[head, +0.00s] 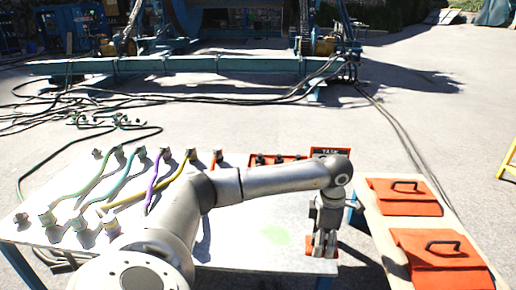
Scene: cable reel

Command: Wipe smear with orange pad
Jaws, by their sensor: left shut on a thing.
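A pale green smear (276,235) lies on the light table (240,262) in front of me. My left arm reaches across the table, and my left gripper (324,247) points down near the table's right edge. It is shut on an orange pad (309,252), mostly hidden behind the fingers with only small orange parts showing. The pad is to the right of the smear, apart from it. I cannot tell whether the pad touches the table. My right gripper is not in view.
Several coloured cables with grey ends, one of them purple (152,182), lie on the table's left half. An orange-red tray (330,152) stands at the back. Two orange lids with black handles (404,197) (440,262) lie on a bench at right.

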